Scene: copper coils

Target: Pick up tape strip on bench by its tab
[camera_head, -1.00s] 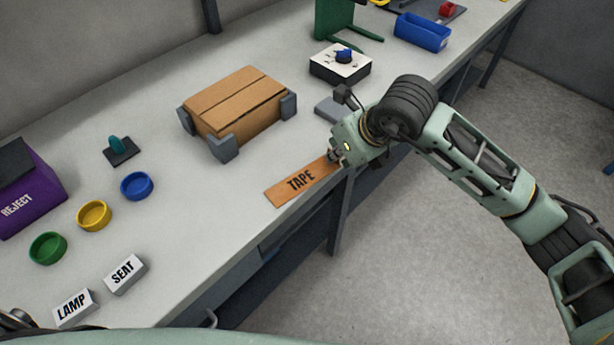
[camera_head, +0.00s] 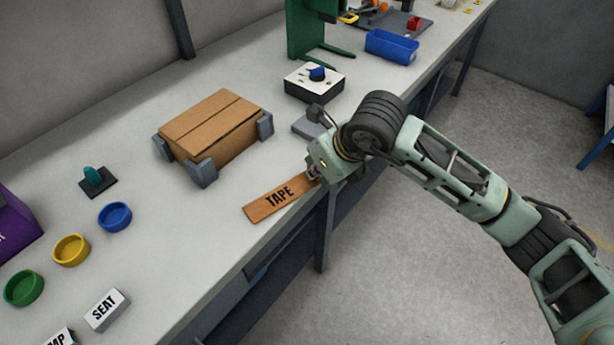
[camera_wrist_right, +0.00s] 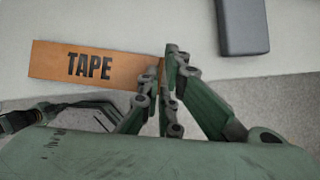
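The tape strip (camera_head: 262,206) is a flat orange-brown strip marked TAPE at the front edge of the bench (camera_head: 190,235). It also shows in the right wrist view (camera_wrist_right: 125,67), with its right end at my fingers. My right gripper (camera_head: 314,175) is at that end. In the wrist view the right gripper's fingertips (camera_wrist_right: 166,62) are together over the strip's end and look shut on it; the fingers cover the tab. The strip looks level and at the bench surface; any small gap under it cannot be told. My left gripper is out of view.
A cardboard box (camera_head: 212,125) sits between grey corner blocks behind the strip. A grey block (camera_head: 308,127) and a white box with a blue knob (camera_head: 314,82) stand behind my right gripper. Open floor lies right of the bench.

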